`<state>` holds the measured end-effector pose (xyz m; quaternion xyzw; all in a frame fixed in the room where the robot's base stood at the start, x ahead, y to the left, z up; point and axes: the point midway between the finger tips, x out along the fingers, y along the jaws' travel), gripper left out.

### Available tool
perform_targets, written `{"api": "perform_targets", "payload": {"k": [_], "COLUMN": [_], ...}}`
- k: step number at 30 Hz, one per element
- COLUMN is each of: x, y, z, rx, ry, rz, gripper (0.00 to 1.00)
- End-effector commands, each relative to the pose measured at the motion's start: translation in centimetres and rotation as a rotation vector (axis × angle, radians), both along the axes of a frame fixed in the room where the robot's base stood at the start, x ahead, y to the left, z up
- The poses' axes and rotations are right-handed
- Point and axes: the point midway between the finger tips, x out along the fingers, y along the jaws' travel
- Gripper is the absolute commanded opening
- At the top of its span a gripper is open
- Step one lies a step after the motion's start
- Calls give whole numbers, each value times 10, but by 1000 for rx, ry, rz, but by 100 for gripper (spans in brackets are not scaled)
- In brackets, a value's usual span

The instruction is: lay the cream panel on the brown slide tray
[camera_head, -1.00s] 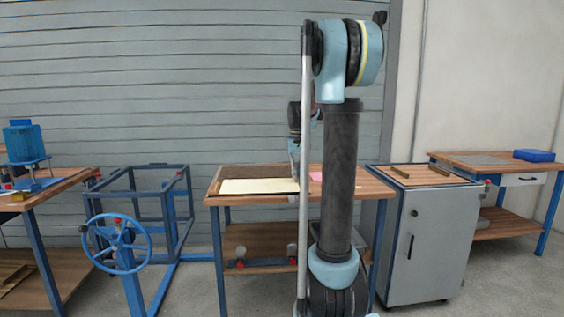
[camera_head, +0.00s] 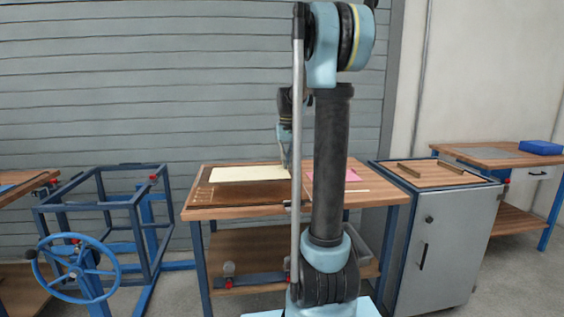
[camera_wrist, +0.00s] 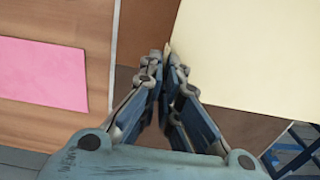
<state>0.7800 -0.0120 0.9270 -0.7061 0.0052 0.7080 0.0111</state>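The cream panel (camera_head: 248,174) is a flat pale sheet over the back part of the brown slide tray (camera_head: 245,194) on the middle bench. In the wrist view the panel (camera_wrist: 250,55) fills the upper right, with brown tray (camera_wrist: 245,128) showing below and left of it. My gripper (camera_wrist: 169,55) has its fingers nearly together at the panel's left edge, with a cream sliver between the tips; it looks shut on the panel. Whether the panel touches the tray cannot be told.
A pink sheet (camera_wrist: 40,65) lies on the bench to the tray's right. A blue frame with a handwheel (camera_head: 78,272) stands left of the bench. A grey cabinet (camera_head: 440,245) stands close on the right. A grey slatted wall is behind.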

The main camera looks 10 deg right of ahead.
Motion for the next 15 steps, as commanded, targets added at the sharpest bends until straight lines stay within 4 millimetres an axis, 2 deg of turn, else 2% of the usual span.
{"api": "perform_targets", "payload": {"k": [15], "x": [0], "y": [12], "z": [-1], "rx": [0], "ry": [0], "rz": [16], "gripper": [0]}}
